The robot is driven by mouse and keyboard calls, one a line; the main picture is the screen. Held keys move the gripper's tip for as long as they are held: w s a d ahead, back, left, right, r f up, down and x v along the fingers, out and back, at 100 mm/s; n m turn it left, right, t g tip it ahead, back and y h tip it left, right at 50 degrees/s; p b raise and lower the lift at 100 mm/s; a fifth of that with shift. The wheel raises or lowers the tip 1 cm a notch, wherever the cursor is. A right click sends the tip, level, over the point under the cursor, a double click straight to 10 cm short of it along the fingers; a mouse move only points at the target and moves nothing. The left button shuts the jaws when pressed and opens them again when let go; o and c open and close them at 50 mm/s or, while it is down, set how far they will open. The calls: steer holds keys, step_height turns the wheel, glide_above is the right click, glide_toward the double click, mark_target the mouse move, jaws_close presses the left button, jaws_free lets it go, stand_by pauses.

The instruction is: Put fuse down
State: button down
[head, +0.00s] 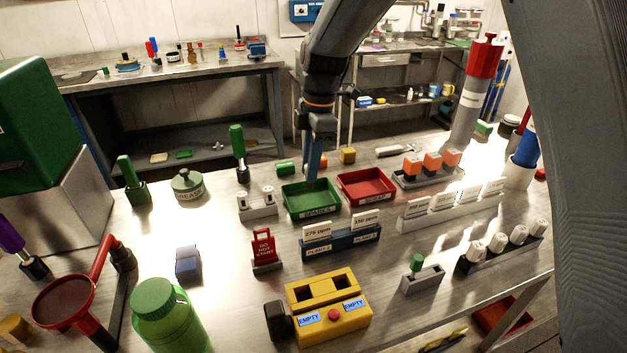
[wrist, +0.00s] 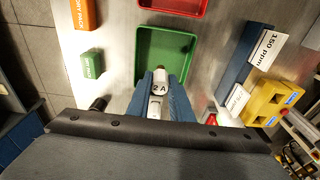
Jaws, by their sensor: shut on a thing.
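My gripper (head: 312,170) points down over the green tray (head: 312,211), whose front label seems to read SPARES. In the wrist view its blue fingers (wrist: 160,80) are shut on a white fuse (wrist: 159,89) marked 2 A. The green tray (wrist: 184,43) lies beneath and beyond the fuse there, and its visible floor looks bare. The fuse is hidden or too small to make out in the head view. I cannot tell how high it is above the tray floor. A grey block with two white fuses (head: 256,204) stands left of the green tray.
A red tray (head: 365,186) stands right of the green one. A blue stand with ppm cards (head: 341,241) is in front. A yellow tester (head: 328,306) marked EMPTY is nearer. A small green block (head: 285,168) and a yellow block (head: 348,155) lie behind the trays.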

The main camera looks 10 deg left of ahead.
steer(key=shift+f+p, duration=0.4)
steer(key=shift+f, duration=1.6)
steer(key=c, duration=1.6)
jaws_free()
steer(key=shift+f, duration=0.15)
steer(key=r+b, duration=0.1)
steer(key=r, duration=0.3)
steer(key=d+r, duration=0.1)
steer(key=r, duration=0.3)
steer(key=r+b, duration=0.1)
steer(key=r, duration=0.3)
steer(key=shift+w+d+r+b, duration=0.15)
steer(key=shift+w+d+b, duration=0.05)
steer(key=shift+w+b, duration=0.15)
steer(key=shift+r, duration=0.1)
